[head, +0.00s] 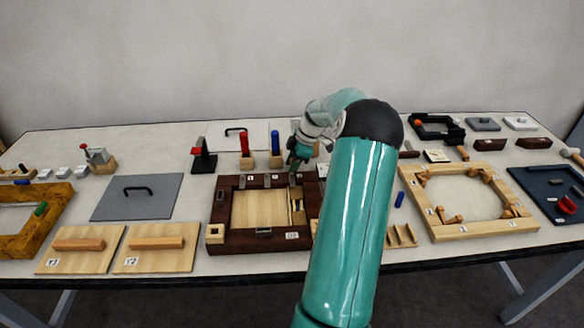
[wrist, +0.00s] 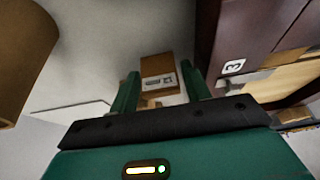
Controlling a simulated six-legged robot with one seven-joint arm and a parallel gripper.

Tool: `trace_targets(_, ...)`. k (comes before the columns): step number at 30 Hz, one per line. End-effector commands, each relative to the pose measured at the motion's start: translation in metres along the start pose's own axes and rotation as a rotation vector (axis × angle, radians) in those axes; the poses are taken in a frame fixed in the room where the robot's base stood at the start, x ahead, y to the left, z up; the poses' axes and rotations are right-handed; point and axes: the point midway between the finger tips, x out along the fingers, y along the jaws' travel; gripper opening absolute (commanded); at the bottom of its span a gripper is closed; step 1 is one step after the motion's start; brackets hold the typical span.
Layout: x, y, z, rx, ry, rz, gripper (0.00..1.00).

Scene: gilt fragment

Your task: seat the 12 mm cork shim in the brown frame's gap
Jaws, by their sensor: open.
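The brown frame (head: 225,237) lies at the middle of the table around a pale wooden panel (head: 260,209). Its dark edge also shows at the right of the wrist view (wrist: 232,42). Loose-looking pale pieces (head: 298,212) stand along the panel's right side. My gripper (head: 294,162) is above the frame's far right corner. In the wrist view my gripper (wrist: 160,76) is open, pointing toward a small brown block (wrist: 156,65) with a white label. I cannot read the label or tell whether this block is the 12 mm cork shim. My arm hides the frame's right side.
Red (head: 245,145) and blue (head: 276,144) handled tools stand in wooden blocks behind the frame. A black stand (head: 203,160) is left of them. A grey handled board (head: 138,196) lies left. A pale wooden frame (head: 435,232) lies right.

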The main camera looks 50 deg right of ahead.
Motion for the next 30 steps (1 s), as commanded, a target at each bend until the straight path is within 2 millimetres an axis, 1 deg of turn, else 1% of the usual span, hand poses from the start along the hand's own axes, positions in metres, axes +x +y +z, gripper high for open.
trace_targets(3,0.0,0.0,0.0,0.0,0.0,0.0,0.47)
trace_targets(4,0.0,0.0,0.0,0.0,0.0,0.0,0.43)
trace_targets(8,-0.001,0.0,0.0,0.0,0.0,0.0,0.18)
trace_targets(9,-0.001,0.0,0.0,0.0,0.0,0.0,0.14)
trace_targets(10,-0.001,0.0,0.0,0.0,0.0,0.0,0.14)
trace_targets(11,-0.001,0.0,0.0,0.0,0.0,0.0,0.11)
trace_targets(20,-0.004,0.0,-0.001,0.0,-0.001,0.001,0.11)
trace_targets(23,-0.011,0.001,-0.004,0.0,-0.001,0.002,0.11)
trace_targets(28,-0.032,0.0,-0.013,-0.001,-0.002,0.003,0.11)
trace_targets(30,-0.039,-0.009,-0.018,-0.001,-0.002,0.002,0.11)
